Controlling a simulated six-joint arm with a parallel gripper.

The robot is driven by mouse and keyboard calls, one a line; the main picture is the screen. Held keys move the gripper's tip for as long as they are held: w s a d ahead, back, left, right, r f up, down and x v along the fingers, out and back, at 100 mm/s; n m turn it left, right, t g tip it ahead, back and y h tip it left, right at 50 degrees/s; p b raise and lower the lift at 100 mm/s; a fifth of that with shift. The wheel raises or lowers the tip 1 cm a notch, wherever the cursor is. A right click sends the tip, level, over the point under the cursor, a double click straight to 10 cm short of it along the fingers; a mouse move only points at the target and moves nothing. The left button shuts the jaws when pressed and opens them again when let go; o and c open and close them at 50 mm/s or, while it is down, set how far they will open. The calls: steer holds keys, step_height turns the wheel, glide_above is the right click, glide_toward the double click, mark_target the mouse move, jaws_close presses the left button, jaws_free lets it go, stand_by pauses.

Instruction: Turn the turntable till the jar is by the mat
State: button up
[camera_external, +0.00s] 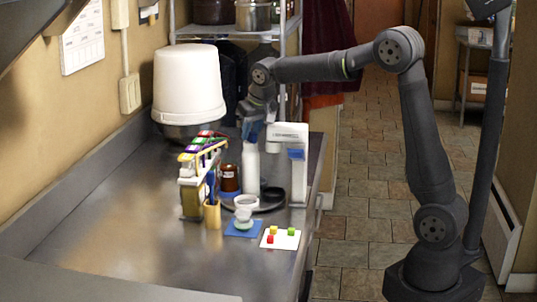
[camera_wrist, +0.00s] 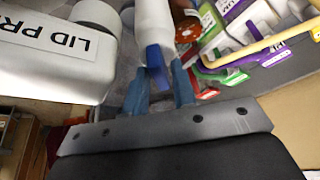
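A dark round turntable (camera_external: 268,207) lies on the steel counter, partly hidden by what stands on and before it. A brown jar (camera_external: 229,180) with a pale label is at its back left; whether it rests on the turntable is unclear. The jar's brown side seems to show in the wrist view (camera_wrist: 184,22). A blue mat (camera_external: 237,231) lies in front, with a small pale cup (camera_external: 244,214) on it. My gripper (camera_external: 252,132) is above a white bottle (camera_external: 250,168). In the wrist view my gripper's blue fingers (camera_wrist: 160,92) stand apart, with the bottle's blue tip near the gap.
A white lid press (camera_external: 296,165) stands close right of the bottle. A rack with coloured tops (camera_external: 200,150) and a tan pen cup (camera_external: 212,215) stand at left. A white card (camera_external: 280,242) holds several coloured cubes. A white bucket (camera_external: 188,85) is behind. The front counter is clear.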

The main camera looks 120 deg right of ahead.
jaws_close()
steer(key=shift+n, duration=0.6)
steer(key=shift+s+n+t, duration=0.15)
steer(key=shift+n+t, duration=0.55)
steer(key=shift+n, duration=0.5)
steer(key=shift+d+r+n+t+y, duration=0.1)
steer(key=shift+n+t+y, duration=0.2)
steer(key=shift+n, duration=0.8)
steer(key=shift+n+t+y, duration=0.2)
steer(key=shift+n+t, duration=0.2)
steer(key=shift+n, duration=0.7)
steer(key=shift+s+d+n+t+y, duration=0.1)
steer(key=shift+n+t+y, duration=0.25)
steer(key=shift+n, duration=0.8)
steer(key=shift+s+n+t+y, duration=0.1)
steer(key=shift+n+t+y, duration=0.25)
steer(key=shift+n, duration=0.8)
steer(key=shift+d+n+y, duration=0.15)
steer(key=shift+n+y, duration=0.75)
steer(key=shift+n, duration=1.8)
steer(key=shift+o, duration=1.6)
jaws_free()
